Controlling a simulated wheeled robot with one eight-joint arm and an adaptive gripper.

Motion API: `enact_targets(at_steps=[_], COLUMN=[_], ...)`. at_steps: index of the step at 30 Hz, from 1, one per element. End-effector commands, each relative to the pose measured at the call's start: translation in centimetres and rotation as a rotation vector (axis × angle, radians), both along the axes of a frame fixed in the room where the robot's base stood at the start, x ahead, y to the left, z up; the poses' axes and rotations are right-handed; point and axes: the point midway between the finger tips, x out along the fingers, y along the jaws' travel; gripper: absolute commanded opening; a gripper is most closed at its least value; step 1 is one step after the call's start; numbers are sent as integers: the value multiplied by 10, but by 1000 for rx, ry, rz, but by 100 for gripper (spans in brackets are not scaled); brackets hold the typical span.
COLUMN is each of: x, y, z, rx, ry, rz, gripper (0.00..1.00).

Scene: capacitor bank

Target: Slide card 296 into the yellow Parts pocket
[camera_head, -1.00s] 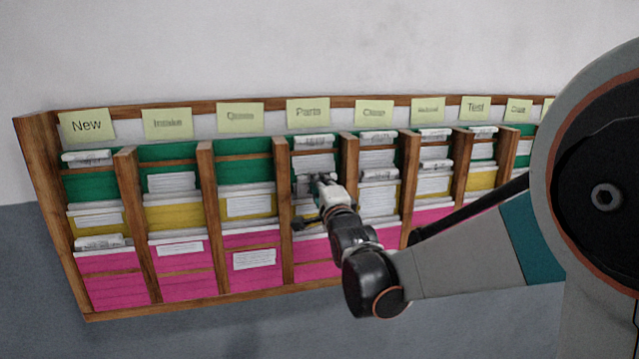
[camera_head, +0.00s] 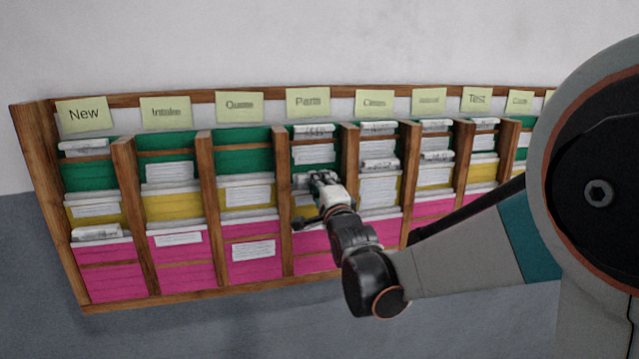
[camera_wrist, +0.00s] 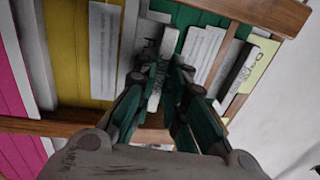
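My gripper (camera_head: 322,180) is at the Parts column, in front of its yellow pocket (camera_head: 304,199). In the wrist view, my gripper (camera_wrist: 160,75) has its two fingers on either side of a white card (camera_wrist: 157,92) with small dark print and appears shut on it. The card's number is too blurred to read. The yellow pocket also shows in the wrist view (camera_wrist: 104,88), left of the fingers. The card lies near the border between the yellow and green pockets. I cannot tell whether its lower edge is inside the yellow pocket. The Parts label (camera_head: 308,102) is above the column.
A green pocket (camera_head: 301,138) with white cards is above, and a pink pocket (camera_head: 312,263) is below. Wooden dividers (camera_head: 282,205) stand close on both sides of the column. The neighbouring columns hold other white cards. The wall above the rack (camera_head: 300,45) is clear.

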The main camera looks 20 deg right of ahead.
Motion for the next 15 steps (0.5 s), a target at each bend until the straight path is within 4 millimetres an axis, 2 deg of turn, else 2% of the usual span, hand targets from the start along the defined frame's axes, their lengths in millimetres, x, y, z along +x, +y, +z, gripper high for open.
enact_targets(at_steps=[1, 2, 3, 15], x=[0, 0, 0, -6], y=[0, 0, 0, 0], z=[0, 0, 0, -1], rx=[0, 0, 0, 0], ry=[0, 0, 0, 0], rz=[0, 0, 0, 0], gripper=[27, 34, 35, 35])
